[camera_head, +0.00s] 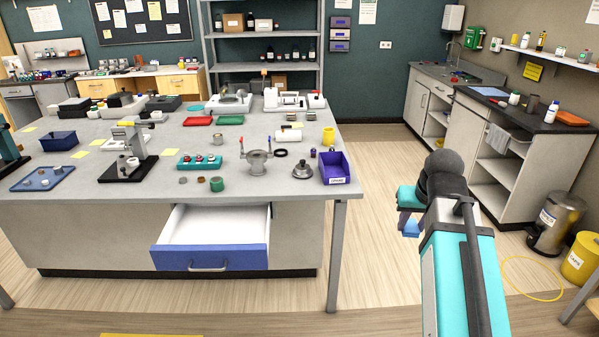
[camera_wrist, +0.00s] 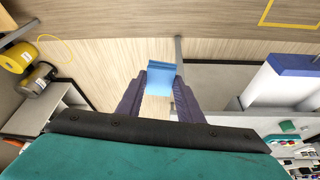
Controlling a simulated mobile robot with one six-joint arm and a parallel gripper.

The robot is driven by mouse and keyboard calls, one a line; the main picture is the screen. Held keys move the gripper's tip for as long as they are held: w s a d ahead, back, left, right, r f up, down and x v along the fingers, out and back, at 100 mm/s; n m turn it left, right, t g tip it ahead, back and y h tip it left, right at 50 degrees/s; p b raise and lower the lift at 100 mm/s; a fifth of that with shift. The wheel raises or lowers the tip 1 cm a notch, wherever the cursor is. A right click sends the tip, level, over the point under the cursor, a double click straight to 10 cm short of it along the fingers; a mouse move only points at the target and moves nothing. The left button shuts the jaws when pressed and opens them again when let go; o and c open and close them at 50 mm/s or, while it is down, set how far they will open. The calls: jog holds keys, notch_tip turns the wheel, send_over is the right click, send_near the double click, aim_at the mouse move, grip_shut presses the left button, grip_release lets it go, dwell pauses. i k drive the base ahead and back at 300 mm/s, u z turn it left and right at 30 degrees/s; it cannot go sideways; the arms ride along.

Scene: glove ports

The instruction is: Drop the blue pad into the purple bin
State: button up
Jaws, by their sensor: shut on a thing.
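The blue pad (camera_head: 411,229) is held between the fingertips of my gripper (camera_head: 408,221), over the floor to the right of the large bench. The wrist view shows the pad (camera_wrist: 160,76) sticking out past the two purple fingers of my gripper (camera_wrist: 160,88), which are shut on it. The purple bin (camera_head: 337,180) stands on the bench's front right corner, with a white label on its front. The bin is left of my gripper and apart from it in the head view. I cannot make out the bin in the wrist view.
The bench (camera_head: 310,190) has an open drawer with a blue front (camera_head: 210,258) below its top. A metal stand (camera_head: 257,162), a yellow cup (camera_head: 329,136) and small jars are near the bin. A pedal bin (camera_head: 556,222) and a yellow bin (camera_head: 581,259) stand at right.

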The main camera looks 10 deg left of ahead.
aim_at(337, 175)
jog(key=u, duration=0.1)
jog(key=k, duration=0.1)
jog(key=u, duration=1.15)
jog(key=i, duration=1.2)
jog(key=u, duration=0.25)
